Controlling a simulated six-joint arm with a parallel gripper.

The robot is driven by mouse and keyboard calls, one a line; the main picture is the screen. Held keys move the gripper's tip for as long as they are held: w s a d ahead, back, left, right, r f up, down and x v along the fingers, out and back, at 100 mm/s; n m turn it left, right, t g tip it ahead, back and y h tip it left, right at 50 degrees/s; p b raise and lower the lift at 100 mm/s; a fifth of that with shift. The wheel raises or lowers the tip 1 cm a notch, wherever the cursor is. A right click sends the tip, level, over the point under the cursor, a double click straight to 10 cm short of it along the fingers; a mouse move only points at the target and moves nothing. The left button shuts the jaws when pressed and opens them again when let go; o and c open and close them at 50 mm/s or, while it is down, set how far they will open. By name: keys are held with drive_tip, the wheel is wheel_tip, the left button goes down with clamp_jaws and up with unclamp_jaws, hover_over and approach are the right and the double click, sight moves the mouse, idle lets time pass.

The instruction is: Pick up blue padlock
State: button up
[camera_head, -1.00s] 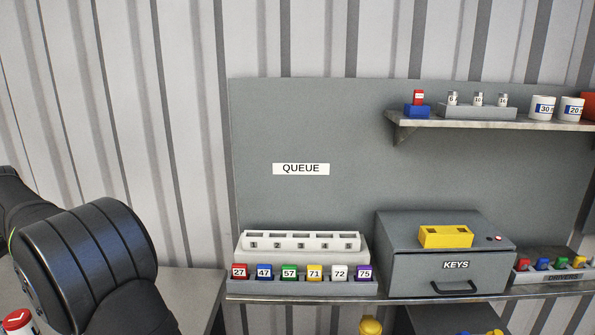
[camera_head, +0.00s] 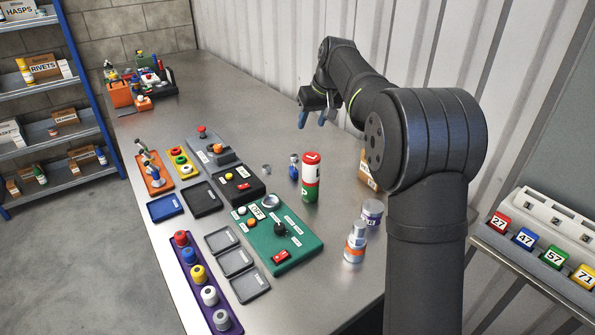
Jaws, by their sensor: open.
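My gripper (camera_head: 312,118) is open, with nothing seen between its blue-tipped fingers. It hangs above the far part of the metal bench (camera_head: 240,105), near the corrugated wall. A blue block labelled 47 (camera_head: 524,239) sits between a red 27 block and a green 57 block in the grey rack at lower right, far from my gripper. I cannot tell whether it is a padlock, as no shackle shows. A small blue object with a pale top (camera_head: 293,166) stands on the bench, nearer me than the gripper. Its shape is too small to be sure of.
A red, white and green canister (camera_head: 311,178) stands beside the small blue object. A green control panel (camera_head: 307,246), small trays (camera_head: 237,262) and a purple strip (camera_head: 182,270) of coloured knobs fill the near bench. Orange and dark containers stand at the far end. My arm blocks the right side.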

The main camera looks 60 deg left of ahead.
drive_tip(key=a+f+m, duration=0.1)
drive_tip(key=m, duration=0.3)
drive_tip(key=m+t, duration=0.1)
drive_tip(key=m, duration=3.1)
hover_over(294, 164)
drive_tip(key=f, duration=1)
drive_tip(key=shift+d+f, duration=0.3)
drive_tip(key=shift+f, duration=0.45)
wheel_tip(294, 164, down, 5)
drive_tip(key=shift+r, duration=0.15)
drive_tip(key=x, duration=0.4)
drive_tip(key=shift+d+f, duration=0.2)
drive_tip(key=shift+f, duration=0.1)
